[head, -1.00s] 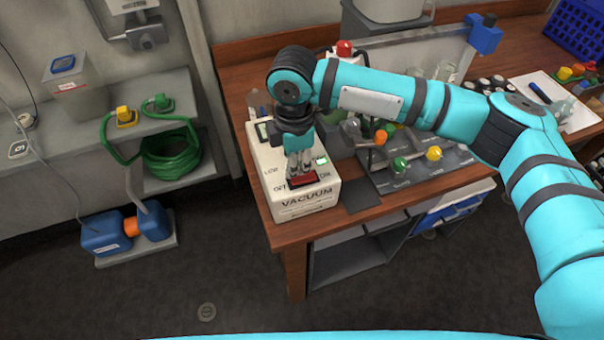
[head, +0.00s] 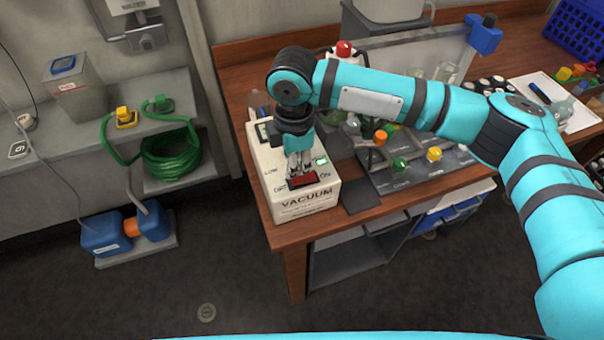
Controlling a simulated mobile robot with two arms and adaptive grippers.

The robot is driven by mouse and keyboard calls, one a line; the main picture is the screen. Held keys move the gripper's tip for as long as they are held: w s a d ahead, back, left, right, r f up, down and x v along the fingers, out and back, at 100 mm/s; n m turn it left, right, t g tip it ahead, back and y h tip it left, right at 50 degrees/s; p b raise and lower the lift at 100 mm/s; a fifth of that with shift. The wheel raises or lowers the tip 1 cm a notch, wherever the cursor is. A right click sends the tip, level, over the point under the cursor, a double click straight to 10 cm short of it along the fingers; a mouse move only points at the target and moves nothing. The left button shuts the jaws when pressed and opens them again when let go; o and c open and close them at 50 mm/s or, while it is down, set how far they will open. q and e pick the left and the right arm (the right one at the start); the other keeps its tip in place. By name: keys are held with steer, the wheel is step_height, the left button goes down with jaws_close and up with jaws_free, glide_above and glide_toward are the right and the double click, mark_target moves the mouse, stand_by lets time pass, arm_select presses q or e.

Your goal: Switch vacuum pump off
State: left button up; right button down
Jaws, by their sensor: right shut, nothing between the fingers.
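The vacuum pump control box (head: 306,200) is cream-coloured, labelled VACUUM, and stands at the left front corner of the wooden bench. On its top is a red rocker switch (head: 304,180), with OFF marked on its left and ON on its right. A small green indicator (head: 321,162) shows behind the ON side. My right gripper (head: 299,171) points down, shut and empty, with its fingertips at the rear edge of the switch. I cannot tell whether they touch it. The rocker's tilt is too small to read. My left gripper is not in view.
Coloured valve knobs (head: 435,154) and glassware stand right of the box, under my right arm. A blue pump unit (head: 128,231) sits on the floor-level ledge at left, below a green coiled hose (head: 170,155). The floor in front is clear.

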mark_target(296, 178)
steer(key=shift+s+f+b, duration=0.1)
steer(key=shift+f+b, duration=0.2)
steer(key=shift+f, duration=1)
stand_by(0.6)
steer(key=shift+r+p, duration=0.85)
steer(key=shift+p, duration=0.2)
step_height(296, 178, up, 5)
steer(key=p, duration=0.6)
steer(key=shift+r, duration=0.2)
steer(key=shift+f, duration=0.1)
